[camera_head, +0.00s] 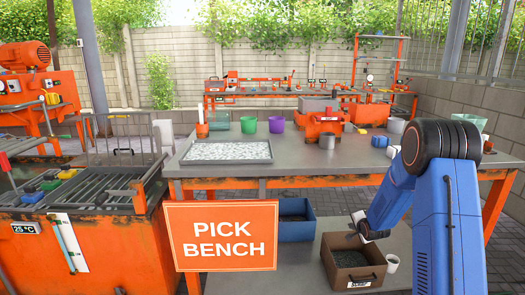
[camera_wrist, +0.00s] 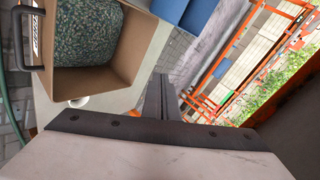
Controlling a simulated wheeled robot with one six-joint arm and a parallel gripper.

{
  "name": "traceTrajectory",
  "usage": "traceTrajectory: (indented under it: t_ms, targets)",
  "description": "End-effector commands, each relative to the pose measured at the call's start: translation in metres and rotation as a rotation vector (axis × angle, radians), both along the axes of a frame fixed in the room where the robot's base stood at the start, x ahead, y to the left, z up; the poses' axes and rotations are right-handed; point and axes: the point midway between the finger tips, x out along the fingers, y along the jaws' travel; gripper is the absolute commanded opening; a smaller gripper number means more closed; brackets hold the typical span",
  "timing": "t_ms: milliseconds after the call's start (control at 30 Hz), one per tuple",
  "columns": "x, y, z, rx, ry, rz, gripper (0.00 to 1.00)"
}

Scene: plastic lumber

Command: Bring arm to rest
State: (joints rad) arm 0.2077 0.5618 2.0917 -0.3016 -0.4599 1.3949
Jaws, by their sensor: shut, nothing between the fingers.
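My blue arm stands at the right of the head view, bent downward at its dark joint. My gripper (camera_head: 368,228) hangs above the brown box (camera_head: 352,273) on the bench's lower shelf, apart from it. In the wrist view my gripper's dark fingers (camera_wrist: 160,97) are together with nothing between them. The brown box (camera_wrist: 127,62), filled with dark green granules, lies at the upper left of that view. My arm hides part of the bench's right end.
The pick bench (camera_head: 290,166) carries a tray of pale granules (camera_head: 228,151), green and purple cups and an orange machine (camera_head: 318,122). On the lower shelf are a blue bin (camera_head: 292,226) and a white cup (camera_head: 392,263). An orange "PICK BENCH" sign (camera_head: 221,236) stands in front.

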Motion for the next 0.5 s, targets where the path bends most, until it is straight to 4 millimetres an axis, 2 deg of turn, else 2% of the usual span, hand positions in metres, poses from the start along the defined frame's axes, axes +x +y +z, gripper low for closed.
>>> traceTrajectory:
  t_ms: [33, 100, 267, 500]
  targets:
    - [-0.007, 0.003, 0.018, -0.028, 0.007, 0.013, 0.0]
    - [-0.018, 0.007, 0.037, -0.067, 0.026, 0.032, 0.0]
    - [-0.046, 0.016, 0.078, -0.153, 0.068, 0.079, 0.0]
    - [-0.097, 0.031, 0.132, -0.27, 0.135, 0.156, 0.0]
